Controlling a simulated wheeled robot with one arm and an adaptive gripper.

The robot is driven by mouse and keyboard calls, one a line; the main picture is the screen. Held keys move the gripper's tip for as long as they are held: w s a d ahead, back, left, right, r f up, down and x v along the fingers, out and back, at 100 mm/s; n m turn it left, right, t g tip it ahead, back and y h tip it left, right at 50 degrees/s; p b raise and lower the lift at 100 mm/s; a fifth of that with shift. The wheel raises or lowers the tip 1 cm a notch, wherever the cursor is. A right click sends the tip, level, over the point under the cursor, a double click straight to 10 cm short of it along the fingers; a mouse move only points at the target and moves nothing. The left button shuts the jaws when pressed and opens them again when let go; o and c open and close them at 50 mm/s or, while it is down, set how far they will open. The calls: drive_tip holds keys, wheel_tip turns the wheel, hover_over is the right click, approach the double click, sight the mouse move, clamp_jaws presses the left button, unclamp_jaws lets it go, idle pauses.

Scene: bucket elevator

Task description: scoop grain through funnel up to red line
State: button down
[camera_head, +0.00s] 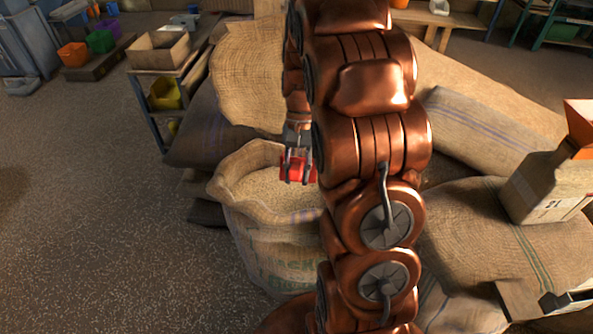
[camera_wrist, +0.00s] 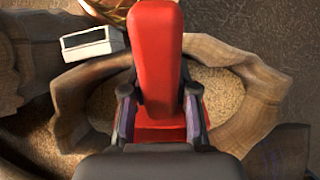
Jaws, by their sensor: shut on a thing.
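My gripper (camera_head: 299,152) is shut on a red tool (camera_head: 294,172), which looks like the scoop, above the open grain sack (camera_head: 250,222). In the wrist view my gripper's fingers (camera_wrist: 158,108) close on both sides of the red scoop (camera_wrist: 155,50). Its long rounded part points up the picture, and a wider red part lies lower between the fingers. Pale grain (camera_wrist: 218,90) shows inside the sack around the scoop. Whether the scoop touches or holds grain I cannot tell. No funnel or red line can be made out; my arm covers the middle of the head view.
Full sacks (camera_head: 485,125) lie behind and right. A cardboard box (camera_head: 545,188) with an orange object (camera_head: 580,125) stands on the right sack. The floor (camera_head: 90,200) at left is clear.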

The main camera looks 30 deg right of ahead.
drive_tip(key=shift+w+d+f+b, duration=1.3)
drive_tip(key=shift+w+f, duration=0.2)
drive_tip(key=shift+f, duration=3.3)
drive_tip(key=shift+w+d+f+b, duration=1.25)
drive_tip(key=shift+w+f, duration=0.25)
drive_tip(key=shift+f, duration=3.25)
drive_tip(key=shift+s+a+r+t+h+b, duration=0.2)
drive_tip(key=shift+s+a+r+t+h, duration=0.55)
drive_tip(key=shift+r, duration=1.4)
drive_tip(key=shift+s+a+r+t+h+b, duration=0.4)
drive_tip(key=shift+r+t+h, duration=0.55)
drive_tip(key=shift+r, duration=1.25)
drive_tip(key=shift+s+a+r+t+h+b, duration=0.1)
drive_tip(key=shift+s+a+r+t+h, duration=0.7)
drive_tip(key=shift+r, duration=1.35)
drive_tip(key=shift+w+d+r, duration=0.1)
drive_tip(key=shift+d, duration=0.25)
